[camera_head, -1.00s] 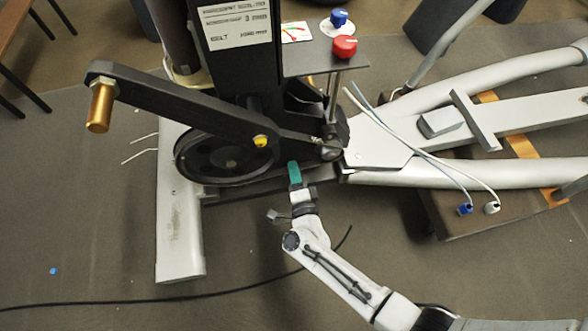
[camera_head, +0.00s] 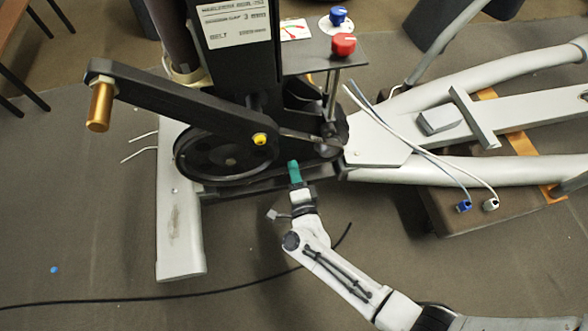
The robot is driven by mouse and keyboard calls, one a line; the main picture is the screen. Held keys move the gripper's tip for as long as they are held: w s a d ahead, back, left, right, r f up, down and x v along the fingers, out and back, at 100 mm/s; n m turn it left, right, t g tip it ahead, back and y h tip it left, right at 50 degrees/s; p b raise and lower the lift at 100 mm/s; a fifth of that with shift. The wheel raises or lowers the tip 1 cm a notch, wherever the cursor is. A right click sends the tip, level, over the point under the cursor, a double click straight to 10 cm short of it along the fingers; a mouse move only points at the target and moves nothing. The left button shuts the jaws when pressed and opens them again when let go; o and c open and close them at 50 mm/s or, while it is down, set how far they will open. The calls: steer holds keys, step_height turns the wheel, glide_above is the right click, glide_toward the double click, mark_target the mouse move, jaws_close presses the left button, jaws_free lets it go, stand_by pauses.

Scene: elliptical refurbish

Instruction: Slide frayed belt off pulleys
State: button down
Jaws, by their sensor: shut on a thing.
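The large black pulley (camera_head: 212,155) sits low on the machine, behind the crank arm (camera_head: 180,108). A smaller dark pulley (camera_head: 331,134) stands to its right, beside the pale frame. The frayed belt is dark against the dark pulleys; its run and any fraying are hard to make out. My gripper (camera_head: 294,165) has teal fingers and reaches up from below, between the two pulleys. It is shut at the dark lower run, apparently on the belt. The fingertips' exact hold is too small to see.
A grey frame leg (camera_head: 180,225) stands left of my arm. Pale frame tubes (camera_head: 470,171) and loose cables with blue and white plugs (camera_head: 464,206) lie right. A red knob (camera_head: 343,44) sits above.

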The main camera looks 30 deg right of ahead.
steer(key=shift+p+v, duration=0.3)
steer(key=shift+v, duration=0.8)
stand_by(1.8)
steer(key=shift+s, duration=0.1)
stand_by(0.7)
steer(key=shift+s+a, duration=0.1)
steer(key=shift+s, duration=0.25)
stand_by(0.4)
steer(key=p+v, duration=0.1)
steer(key=v, duration=1.1)
steer(key=shift+p, duration=0.4)
stand_by(0.9)
steer(key=shift+r, duration=0.1)
